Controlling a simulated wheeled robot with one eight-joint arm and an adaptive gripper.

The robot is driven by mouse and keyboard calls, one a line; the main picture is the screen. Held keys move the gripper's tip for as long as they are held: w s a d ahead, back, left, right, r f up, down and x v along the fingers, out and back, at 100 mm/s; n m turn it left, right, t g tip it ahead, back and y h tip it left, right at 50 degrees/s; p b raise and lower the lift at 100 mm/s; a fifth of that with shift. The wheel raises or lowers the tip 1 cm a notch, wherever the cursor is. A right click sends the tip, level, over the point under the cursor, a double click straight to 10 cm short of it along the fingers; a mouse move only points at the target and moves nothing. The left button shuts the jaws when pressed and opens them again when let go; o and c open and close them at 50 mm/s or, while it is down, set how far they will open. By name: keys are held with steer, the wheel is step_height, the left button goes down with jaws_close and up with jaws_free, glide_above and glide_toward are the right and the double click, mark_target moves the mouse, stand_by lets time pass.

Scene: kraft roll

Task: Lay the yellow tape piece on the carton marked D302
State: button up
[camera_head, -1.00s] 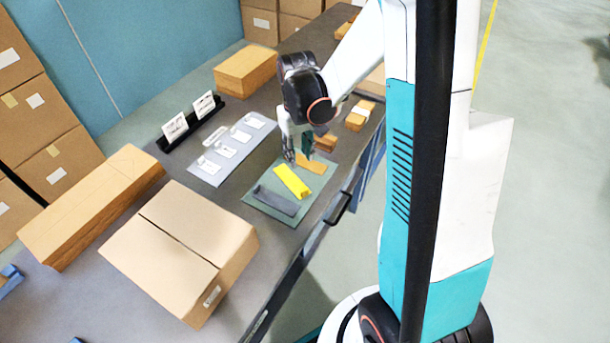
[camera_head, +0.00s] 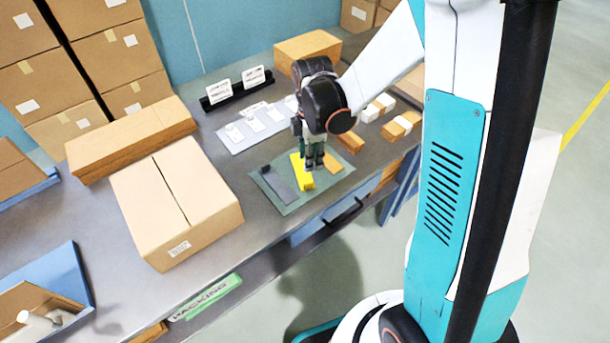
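The yellow tape piece (camera_head: 303,174) lies on a green mat (camera_head: 291,208), between a dark grey piece (camera_head: 278,185) and an orange piece (camera_head: 332,163). My gripper (camera_head: 314,168) points down over the mat, at the right side of the yellow piece. Its fingers partly overlap the yellow piece in the picture. I cannot tell whether they touch it or how far apart they are. A large closed carton (camera_head: 205,190) stands left of the mat with a white label low on its front. The label is too small to read, so I cannot confirm which carton is D302.
A long flat carton (camera_head: 130,142) lies behind the large carton. A pale board (camera_head: 255,128) with white cards and a black holder (camera_head: 236,93) with two signs are behind the mat. A blue tray (camera_head: 62,270) holds a box at lower left. Small boxes (camera_head: 395,128) lie right.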

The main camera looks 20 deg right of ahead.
steer(key=b, duration=0.1)
glide_above(309, 187)
steer(key=f, duration=0.5)
steer(key=shift+w+d, duration=0.1)
steer(key=shift+d, duration=0.15)
steer(key=shift+s+a+f+b, duration=0.1)
steer(key=shift+f+b, duration=0.65)
steer(key=shift+f, duration=0.6)
steer(key=shift+s+a+f+b, duration=0.1)
steer(key=shift+f+b, duration=0.65)
steer(key=shift+f, duration=0.6)
steer(key=shift+r, duration=0.1)
jaws_close()
